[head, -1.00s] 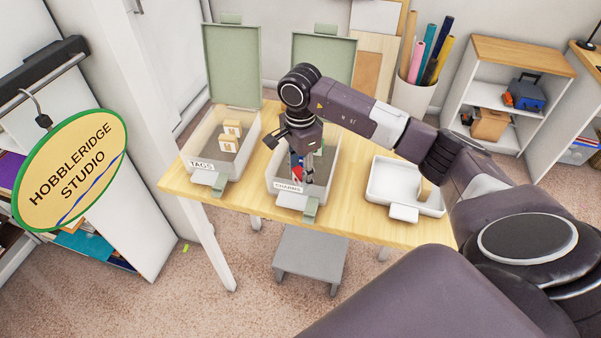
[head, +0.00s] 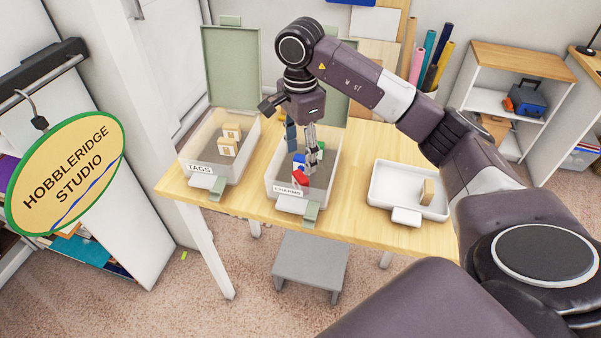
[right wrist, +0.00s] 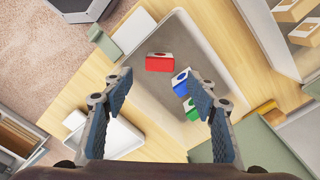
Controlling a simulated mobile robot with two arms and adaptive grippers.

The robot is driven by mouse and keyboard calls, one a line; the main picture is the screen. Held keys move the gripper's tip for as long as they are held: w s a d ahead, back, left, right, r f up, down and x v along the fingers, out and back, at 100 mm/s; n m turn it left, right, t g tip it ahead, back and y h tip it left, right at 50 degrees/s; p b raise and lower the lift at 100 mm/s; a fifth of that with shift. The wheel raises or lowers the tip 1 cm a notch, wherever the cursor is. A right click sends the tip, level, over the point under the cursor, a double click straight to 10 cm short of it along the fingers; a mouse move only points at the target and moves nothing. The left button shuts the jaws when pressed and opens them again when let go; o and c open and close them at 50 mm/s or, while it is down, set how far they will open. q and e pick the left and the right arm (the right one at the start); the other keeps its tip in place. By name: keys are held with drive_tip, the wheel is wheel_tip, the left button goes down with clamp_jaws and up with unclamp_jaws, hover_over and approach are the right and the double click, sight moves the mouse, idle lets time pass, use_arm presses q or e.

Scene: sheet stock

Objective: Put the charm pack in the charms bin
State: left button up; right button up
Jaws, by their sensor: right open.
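The charms bin (head: 330,172) is a clear-walled box labelled CHARMS in the middle of the table, with its green lid standing open behind. Small red (head: 300,178) and blue (head: 299,160) packs lie in it; the right wrist view shows the red pack (right wrist: 158,64), the blue pack (right wrist: 181,84) and a green pack (right wrist: 193,110) on its grey floor. I cannot tell which was placed last. My right gripper (head: 302,148) is open and empty over the bin, its fingers partly hiding the packs in the head view. My left gripper is not in view.
The tags bin (head: 203,185) with tan packs stands left, its green lid (head: 231,68) open. A white tray (head: 388,202) with a tan pack (head: 428,192) is at the right. A grey step stool (head: 311,262) is below the table. Bare wood lies between bins and tray.

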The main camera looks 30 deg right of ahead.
sight(301, 176)
drive_tip(key=shift+r, duration=1.85)
drive_tip(key=shift+f, duration=0.1)
